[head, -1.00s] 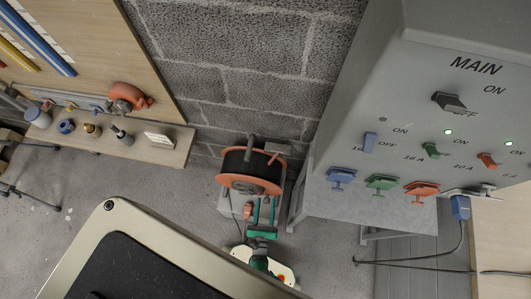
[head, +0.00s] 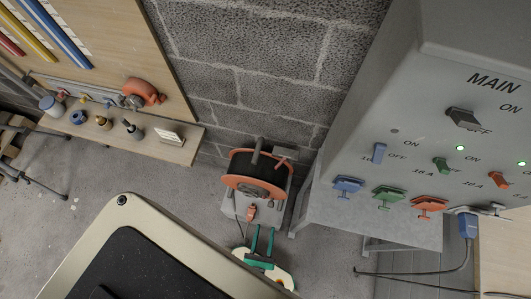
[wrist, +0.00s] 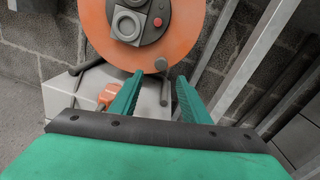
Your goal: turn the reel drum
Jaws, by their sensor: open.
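The reel has an orange round flange (head: 246,187) in front of a black drum (head: 258,167). It sits on a light grey block by the wall. In the wrist view the orange flange (wrist: 185,28) fills the top middle, with a grey hub, a red button and a small grey knob (wrist: 161,64) near its lower rim. My gripper (head: 262,234) is open and empty, below and in front of the reel in the head view. In the wrist view its green fingers (wrist: 160,80) point up toward the flange's lower rim; contact is not visible.
A grey switch cabinet (head: 330,220) on legs stands right of the reel. A wooden shelf (head: 165,148) with fittings is at left. Grey metal bars (wrist: 250,50) run close to the right finger.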

